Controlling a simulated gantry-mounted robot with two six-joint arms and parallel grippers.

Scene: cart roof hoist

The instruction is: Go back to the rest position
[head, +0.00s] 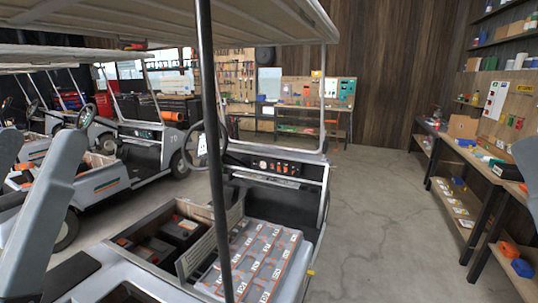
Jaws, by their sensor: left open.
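My left arm (48,215) shows as large grey links at the left edge, beside the nearest cart. Its gripper is open, and its fingertips are hard to make out. I see nothing held there. A grey part at the right edge (527,165) may be my right arm; its gripper is not in view. The nearest golf cart (280,165) fills the middle. Its pale roof (160,22) stands over it on dark and grey posts. The open bay under the seat area shows dark batteries (180,230) and a grey battery pack with orange edging (255,262).
A dark post (212,150) rises close in front of me. More carts (150,145) stand at the left. Workbenches with tools and bins (465,155) line the right, and a tool wall (235,85) is at the back. The concrete floor (385,215) between is clear.

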